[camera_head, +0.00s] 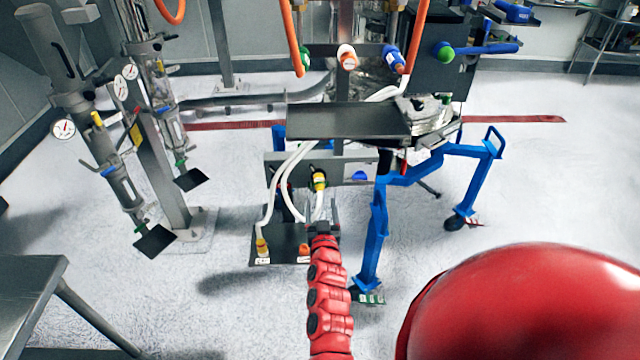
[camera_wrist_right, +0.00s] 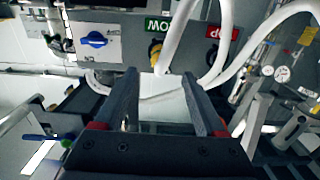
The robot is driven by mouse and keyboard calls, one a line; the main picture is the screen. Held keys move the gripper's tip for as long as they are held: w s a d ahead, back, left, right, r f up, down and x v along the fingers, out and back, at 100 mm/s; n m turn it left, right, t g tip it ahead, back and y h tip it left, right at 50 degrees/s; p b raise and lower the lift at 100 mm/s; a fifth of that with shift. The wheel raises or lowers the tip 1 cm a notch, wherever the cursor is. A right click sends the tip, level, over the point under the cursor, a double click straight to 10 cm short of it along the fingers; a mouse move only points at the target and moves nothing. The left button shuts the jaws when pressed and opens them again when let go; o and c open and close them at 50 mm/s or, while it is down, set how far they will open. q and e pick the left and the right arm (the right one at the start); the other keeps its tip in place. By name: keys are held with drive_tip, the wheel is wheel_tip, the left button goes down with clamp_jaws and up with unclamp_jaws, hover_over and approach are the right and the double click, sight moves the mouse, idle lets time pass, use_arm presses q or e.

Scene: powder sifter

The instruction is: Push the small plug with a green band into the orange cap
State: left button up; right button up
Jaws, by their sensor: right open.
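A small yellow plug with a green band (camera_head: 319,181) sits on the front of the grey panel, with a white hose hanging below it. A yellow fitting (camera_wrist_right: 155,52) shows beyond my fingers in the wrist view, under a green label. An orange cap (camera_head: 304,249) is low down on the dark base plate, just left of my right gripper. My right gripper (camera_head: 323,213) is open, below the plug and in front of the panel. In the wrist view its fingers (camera_wrist_right: 159,66) are apart, with a white hose beyond them and nothing clearly held. My left gripper is not in view.
White hoses (camera_head: 288,170) curve down to the dark base plate (camera_head: 285,236), where another yellow-orange fitting (camera_head: 262,246) stands. A blue-legged frame (camera_head: 378,230) is close on the right of my right gripper. A metal tabletop (camera_head: 347,120) overhangs the panel.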

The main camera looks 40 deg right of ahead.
sight(319, 186)
drive_tip(key=shift+x, duration=4.5)
clamp_jaws()
drive_tip(key=shift+s, duration=0.1)
drive_tip(key=shift+v, duration=2.95)
